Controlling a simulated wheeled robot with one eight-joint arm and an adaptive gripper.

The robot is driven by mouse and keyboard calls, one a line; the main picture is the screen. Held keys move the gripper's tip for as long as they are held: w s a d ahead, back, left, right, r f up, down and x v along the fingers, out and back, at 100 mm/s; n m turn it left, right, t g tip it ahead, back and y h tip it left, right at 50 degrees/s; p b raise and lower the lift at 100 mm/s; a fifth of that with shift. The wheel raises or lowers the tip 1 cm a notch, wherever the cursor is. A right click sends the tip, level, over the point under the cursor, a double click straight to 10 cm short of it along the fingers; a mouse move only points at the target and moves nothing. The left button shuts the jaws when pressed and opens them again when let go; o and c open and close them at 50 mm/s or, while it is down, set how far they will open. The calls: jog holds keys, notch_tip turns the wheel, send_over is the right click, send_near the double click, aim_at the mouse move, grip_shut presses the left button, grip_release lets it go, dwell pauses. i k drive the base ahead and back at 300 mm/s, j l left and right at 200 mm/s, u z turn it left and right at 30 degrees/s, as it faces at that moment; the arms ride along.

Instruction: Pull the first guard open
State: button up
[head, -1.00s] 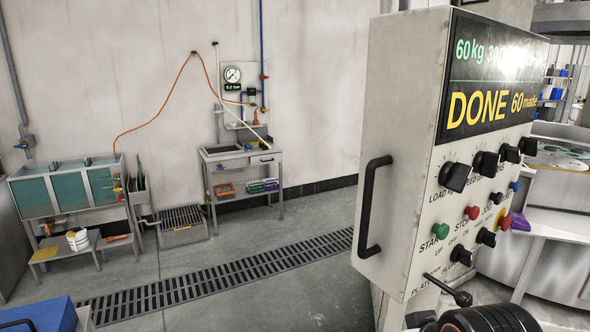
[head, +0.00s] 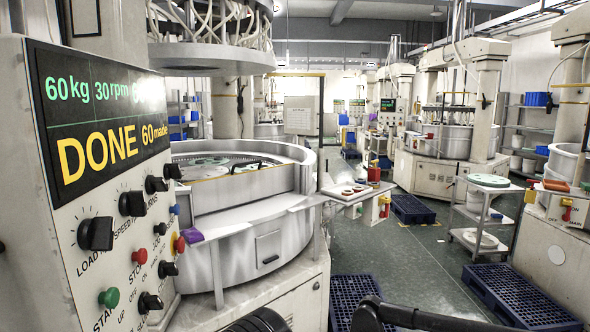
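The nearest lapping machine stands left of centre in the head view. Its round plate (head: 222,166) carries several green discs and is partly ringed by a silver curved wall (head: 308,172). A lower curved silver guard (head: 235,252) runs across the front, with a small framed panel and a dark handle (head: 270,260) on it. I cannot tell for certain which part is the sliding guard. Dark parts of my arm show at the bottom edge, apart from the machine. My gripper's fingers are not visible.
A control box (head: 95,190) reading "DONE 60 made" fills the near left and hides part of the machine. Blue pallets (head: 357,292) and (head: 515,295) lie on the floor. A small side table (head: 345,191) juts out right of the machine.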

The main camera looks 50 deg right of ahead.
aim_at(220, 193)
jog(key=z, duration=0.95)
jog(key=i+l, duration=0.15)
jog(key=i, duration=0.5)
